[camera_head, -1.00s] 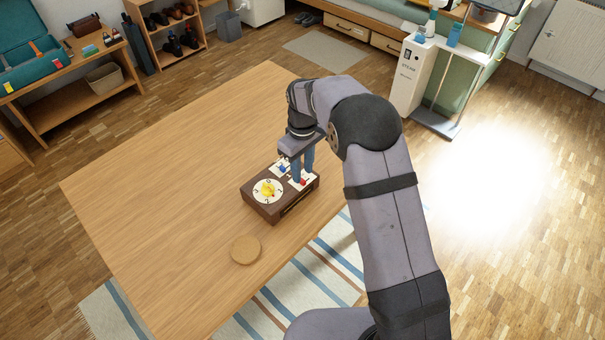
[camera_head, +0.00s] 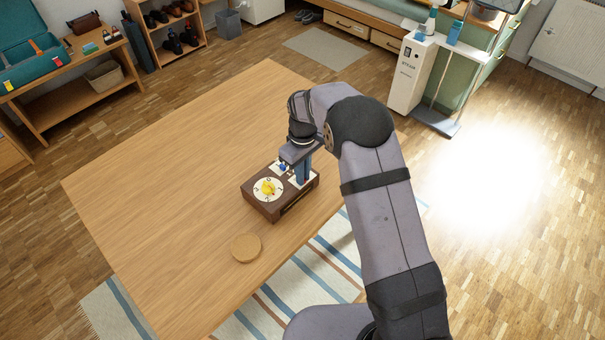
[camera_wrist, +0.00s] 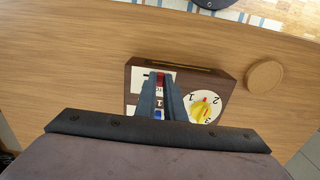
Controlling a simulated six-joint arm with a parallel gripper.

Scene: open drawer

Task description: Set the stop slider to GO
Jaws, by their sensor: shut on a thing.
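A dark brown control box (camera_head: 264,207) stands on the table. Its white dial with a yellow knob (camera_head: 267,188) also shows in the wrist view (camera_wrist: 203,107). A blue knob (camera_head: 283,168) sits on a white plate behind the dial. My gripper (camera_head: 302,177) reaches down onto the box's right-hand white plate. In the wrist view its fingers (camera_wrist: 160,82) are shut on a red slider knob (camera_wrist: 160,79). The fingers mostly hide the knob and its slot, and I cannot read the plate's lettering.
A round cork disc (camera_head: 246,247) lies on the table in front of the box. The wooden table (camera_head: 170,190) is otherwise clear. A striped rug (camera_head: 290,300) lies on the floor beyond the table's near edge.

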